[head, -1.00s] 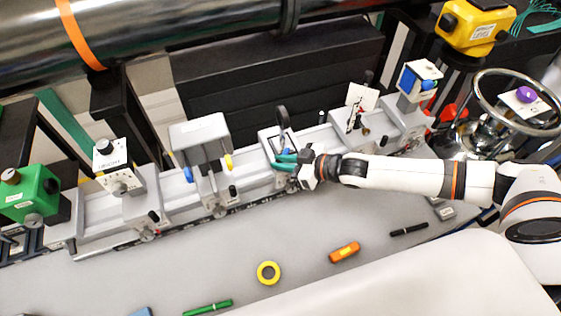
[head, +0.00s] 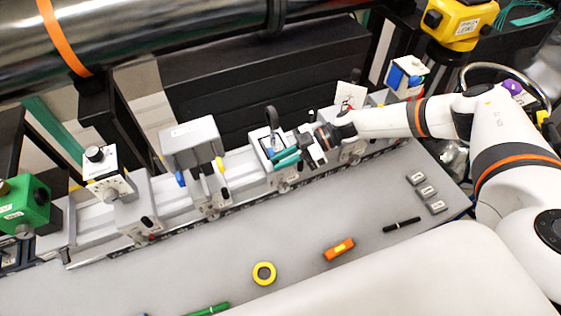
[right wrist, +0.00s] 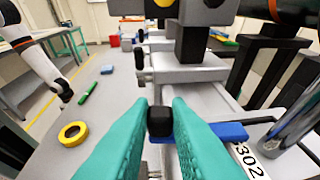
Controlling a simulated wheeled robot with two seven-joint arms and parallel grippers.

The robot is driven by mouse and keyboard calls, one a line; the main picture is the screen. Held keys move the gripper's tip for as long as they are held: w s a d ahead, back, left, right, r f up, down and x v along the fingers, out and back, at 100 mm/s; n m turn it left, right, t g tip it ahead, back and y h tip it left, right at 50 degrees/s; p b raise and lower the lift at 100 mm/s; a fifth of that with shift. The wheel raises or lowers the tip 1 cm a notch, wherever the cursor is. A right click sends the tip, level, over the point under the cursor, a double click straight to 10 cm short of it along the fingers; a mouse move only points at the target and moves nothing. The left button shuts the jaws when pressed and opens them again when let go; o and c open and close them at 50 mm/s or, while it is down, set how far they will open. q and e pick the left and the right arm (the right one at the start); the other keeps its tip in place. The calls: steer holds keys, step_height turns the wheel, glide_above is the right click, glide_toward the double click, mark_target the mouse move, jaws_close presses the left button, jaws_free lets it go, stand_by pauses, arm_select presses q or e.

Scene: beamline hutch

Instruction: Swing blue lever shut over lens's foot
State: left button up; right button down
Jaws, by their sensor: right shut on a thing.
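The lens (head: 271,115) is a dark ring standing upright on its pale foot on the rail, mid-picture in the head view. My right gripper (head: 273,160) reaches in from the right, its teal fingers beside the foot. In the right wrist view its fingertips (right wrist: 160,122) are shut on the black knob (right wrist: 160,121) at the end of the blue lever (right wrist: 230,132). Fingers partly hide the lever. A white arm, apparently my left, hangs at far left; its gripper tip (right wrist: 66,98) is too small to read.
A grey bracketed unit (head: 190,143) stands left of the lens on the rail (head: 240,175). A white card (head: 350,95) stands to the right.

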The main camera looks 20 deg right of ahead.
steer(key=shift+w+d+n+g+b, duration=0.15)
steer(key=shift+n+g+b, duration=0.2)
steer(key=shift+n+g, duration=0.2)
steer(key=shift+r+g, duration=0.1)
steer(key=shift+g, duration=0.25)
steer(key=c, duration=1.4)
jaws_free()
steer(key=shift+o, duration=0.2)
steer(key=b+v, duration=0.3)
steer(key=v, duration=0.4)
steer(key=shift+d, duration=0.2)
